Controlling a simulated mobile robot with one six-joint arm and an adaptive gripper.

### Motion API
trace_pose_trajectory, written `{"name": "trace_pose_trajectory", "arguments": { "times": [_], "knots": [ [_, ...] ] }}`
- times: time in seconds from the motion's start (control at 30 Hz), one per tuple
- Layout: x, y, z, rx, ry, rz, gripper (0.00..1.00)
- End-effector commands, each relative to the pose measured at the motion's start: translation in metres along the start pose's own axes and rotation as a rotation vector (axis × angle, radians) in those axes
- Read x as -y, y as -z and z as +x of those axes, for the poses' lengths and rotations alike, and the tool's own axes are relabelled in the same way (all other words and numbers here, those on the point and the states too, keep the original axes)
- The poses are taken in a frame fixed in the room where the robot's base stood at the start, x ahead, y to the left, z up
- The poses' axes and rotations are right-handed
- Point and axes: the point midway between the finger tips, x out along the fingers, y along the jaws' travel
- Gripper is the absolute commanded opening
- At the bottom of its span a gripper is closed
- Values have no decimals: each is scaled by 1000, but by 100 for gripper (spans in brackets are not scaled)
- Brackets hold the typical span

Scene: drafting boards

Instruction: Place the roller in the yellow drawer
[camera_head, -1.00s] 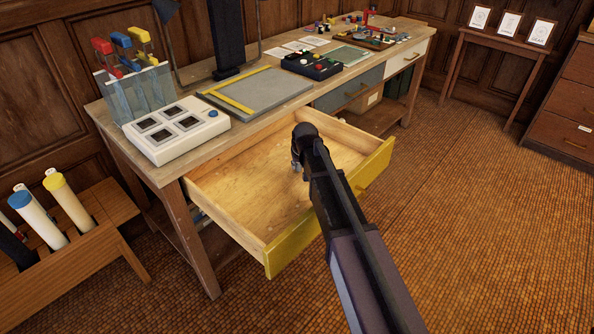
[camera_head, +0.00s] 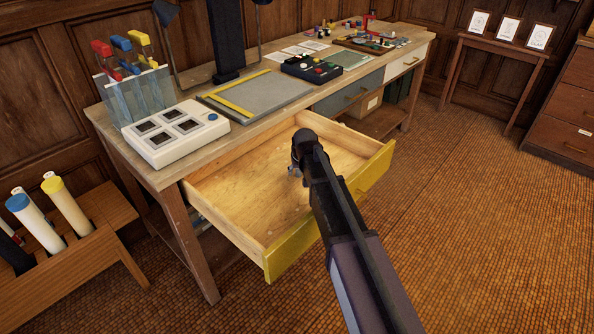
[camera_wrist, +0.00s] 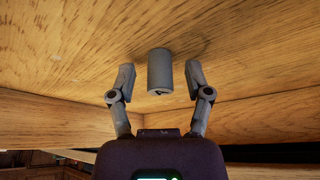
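The roller (camera_wrist: 160,72) is a plain grey cylinder in the wrist view, against the bare wooden floor of the drawer. My gripper (camera_wrist: 160,76) is open, with one finger on each side of the roller and a visible gap on both sides. Whether the roller touches the drawer floor is hard to tell. In the head view the yellow drawer (camera_head: 290,247) is pulled out from the bench, and my gripper (camera_head: 295,171) is down inside it, mostly hidden by my arm. The roller cannot be made out clearly there.
The bench top (camera_head: 262,121) above the drawer holds a white box with dark square windows (camera_head: 176,133), a grey drafting board (camera_head: 262,92) and a dark tray (camera_head: 312,67). A grey drawer (camera_head: 345,92) beside it is shut. A rack with tubes (camera_head: 68,205) stands at left.

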Motion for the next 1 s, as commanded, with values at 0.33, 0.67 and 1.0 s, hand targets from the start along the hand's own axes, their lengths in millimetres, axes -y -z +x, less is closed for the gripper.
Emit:
{"name": "trace_pose_trajectory", "arguments": {
  "times": [0.33, 0.67, 1.0],
  "knots": [
    [0, 1, -3, 0, 0, 0, 65],
    [0, 2, -24, 0, 0, -1, 65],
    [1, 2, -54, 0, 0, -1, 65]
  ]
}}
